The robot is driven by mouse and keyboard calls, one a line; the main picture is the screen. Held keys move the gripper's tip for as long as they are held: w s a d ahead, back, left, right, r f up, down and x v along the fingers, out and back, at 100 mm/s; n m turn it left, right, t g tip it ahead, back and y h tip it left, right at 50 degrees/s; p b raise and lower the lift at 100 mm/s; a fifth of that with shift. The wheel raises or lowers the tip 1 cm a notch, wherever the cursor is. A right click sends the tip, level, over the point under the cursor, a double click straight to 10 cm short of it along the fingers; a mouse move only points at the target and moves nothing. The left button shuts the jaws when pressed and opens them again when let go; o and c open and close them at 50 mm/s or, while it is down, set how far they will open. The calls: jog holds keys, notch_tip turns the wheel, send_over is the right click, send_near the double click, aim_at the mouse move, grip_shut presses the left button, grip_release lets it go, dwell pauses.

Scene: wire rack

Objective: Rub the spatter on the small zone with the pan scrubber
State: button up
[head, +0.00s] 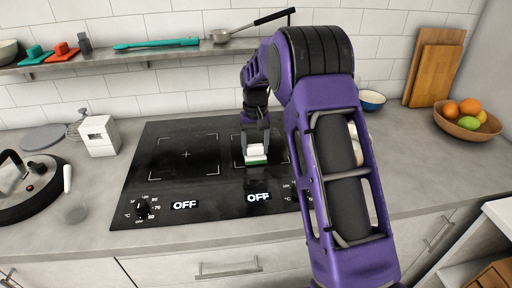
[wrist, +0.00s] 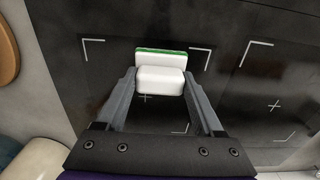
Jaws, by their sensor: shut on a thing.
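The pan scrubber (wrist: 160,77) has a white body with a green layer along one side. My gripper (wrist: 160,86) is shut on it, one grey finger on each side. In the head view the scrubber (head: 257,153) is low over the right cooking zone (head: 240,162) of the black cooktop (head: 150,170); I cannot tell whether it touches the glass. In the wrist view it is inside that zone's corner marks (wrist: 94,42), near one edge. I can make out no spatter; the scrubber, gripper and arm hide part of the zone.
The left zone (head: 186,155) is bare. Knobs and OFF displays (head: 184,205) line the cooktop's front. A white block (head: 98,136) and a lidded pan (head: 35,185) stand left; a fruit bowl (head: 466,124) and cutting boards (head: 435,70) stand right. A shelf (head: 110,57) runs above.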

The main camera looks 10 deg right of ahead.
jog(key=shift+w+f, duration=0.1)
jog(key=shift+w, duration=2.3)
jog(key=shift+s+d, duration=0.1)
jog(key=shift+d, duration=2.05)
jog(key=shift+s+b, duration=0.75)
jog(key=shift+s, duration=1.15)
jog(key=shift+s+a+b, duration=0.15)
jog(key=shift+s+b, duration=0.55)
jog(key=shift+s, duration=1.65)
jog(key=shift+w, duration=0.1)
